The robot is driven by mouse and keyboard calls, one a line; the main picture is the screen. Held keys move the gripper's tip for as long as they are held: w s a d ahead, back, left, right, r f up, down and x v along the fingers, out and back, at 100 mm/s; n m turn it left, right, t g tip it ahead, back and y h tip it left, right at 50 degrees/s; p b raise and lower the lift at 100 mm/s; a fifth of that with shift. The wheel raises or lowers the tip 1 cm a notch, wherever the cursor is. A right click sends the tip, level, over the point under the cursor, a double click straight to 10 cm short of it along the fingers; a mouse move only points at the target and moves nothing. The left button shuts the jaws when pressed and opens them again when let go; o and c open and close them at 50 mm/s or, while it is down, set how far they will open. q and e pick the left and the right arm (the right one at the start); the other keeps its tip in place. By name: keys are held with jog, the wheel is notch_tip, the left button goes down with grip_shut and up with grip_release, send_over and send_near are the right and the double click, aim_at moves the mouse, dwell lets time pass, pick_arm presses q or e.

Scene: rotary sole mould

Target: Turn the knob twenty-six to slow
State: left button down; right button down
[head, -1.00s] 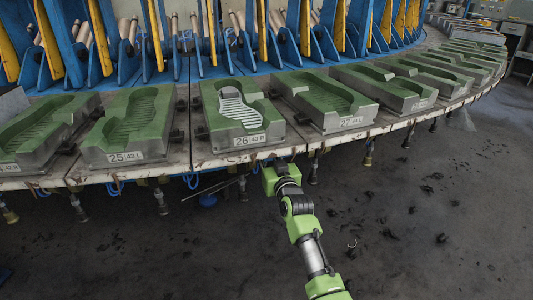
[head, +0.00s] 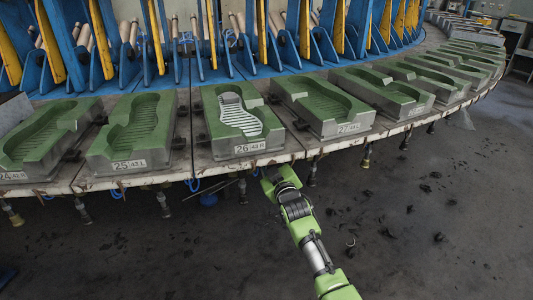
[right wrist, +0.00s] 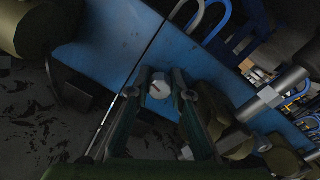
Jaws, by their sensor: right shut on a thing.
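In the right wrist view, a small round pale knob (right wrist: 159,86) with a short dark mark on its face sits between the two fingertips of my right gripper (right wrist: 160,87), against a blue panel. The gripper is shut on it. In the head view, my right arm reaches up from the bottom right, and its green wrist end is just below the table edge under mould 26 (head: 211,138). The fingers and knob are hidden there. Mould 26 carries a plate marked 26 (head: 250,147) and holds a pale sole shape (head: 238,116). My left gripper is not in view.
Mould 25 (head: 107,151) and mould 27 (head: 322,104) flank it on the curved pale table rim (head: 225,170). Pipes and valves hang beneath the rim. Blue and yellow machine frames stand behind.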

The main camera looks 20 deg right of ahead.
jog(key=n, duration=0.5)
jog(key=shift+n+p, duration=0.3)
jog(key=n, duration=0.4)
jog(key=shift+d, duration=0.1)
jog(key=n, duration=0.4)
jog(key=shift+n, duration=1)
jog(key=shift+r+n, duration=0.1)
jog(key=shift+n, duration=0.7)
jog(key=n, duration=0.2)
jog(key=shift+n, duration=0.4)
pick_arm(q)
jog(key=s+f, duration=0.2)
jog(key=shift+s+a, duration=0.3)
pick_arm(e)
jog(key=shift+n, duration=0.5)
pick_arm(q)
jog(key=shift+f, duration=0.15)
